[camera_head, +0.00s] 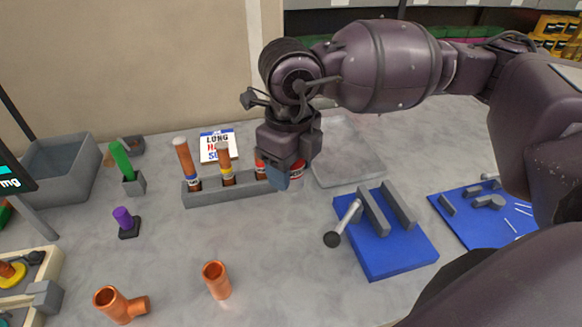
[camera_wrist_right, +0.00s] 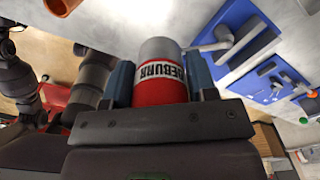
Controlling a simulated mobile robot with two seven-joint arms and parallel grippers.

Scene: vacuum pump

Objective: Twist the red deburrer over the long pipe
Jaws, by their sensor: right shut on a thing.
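My right gripper (camera_head: 285,172) points down over the right end of the grey rack. It is shut on the red deburrer (camera_head: 298,173), whose side shows just past the fingers. In the right wrist view the deburrer (camera_wrist_right: 162,85) sits between the two blue-grey fingers, with a grey end and a red band with printed lettering. A short upright copper pipe (camera_head: 216,282) and a copper tee (camera_head: 122,305) stand on the near table. I cannot tell which piece is the long pipe. My left gripper is not in view.
The grey rack (camera_head: 205,196) holds brown, white-topped cylinders. A blue board with a grey clamp (camera_head: 395,258) stands to the right, a second blue board (camera_head: 470,232) beyond it. A green-handled tool (camera_head: 121,160) and a purple one (camera_head: 123,218) stand left. The middle table is clear.

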